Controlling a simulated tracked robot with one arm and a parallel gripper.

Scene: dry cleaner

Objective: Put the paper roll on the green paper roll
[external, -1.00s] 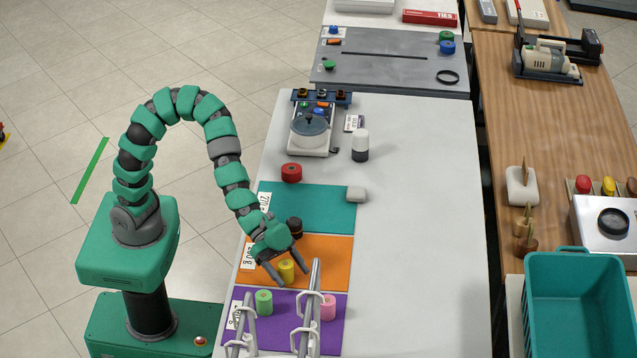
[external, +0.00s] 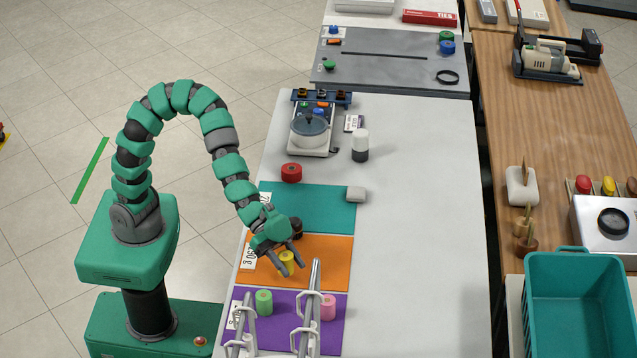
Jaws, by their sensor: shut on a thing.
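The yellow paper roll (external: 286,261) is between the fingers of my gripper (external: 292,268), which is shut on it over the orange mat (external: 335,253). The fingers hide part of the roll, and I cannot tell how far it is off the mat. The green paper roll (external: 264,302) stands upright on the purple mat (external: 285,307), nearer the front and a little left of my gripper. Nothing is on top of it.
Grey metal stands (external: 308,318) rise close to the green roll, between it and a pink roll (external: 328,307). A dark roll (external: 296,227) sits just behind my gripper. A red roll (external: 291,172) is farther back. The white table's right side (external: 420,240) is clear.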

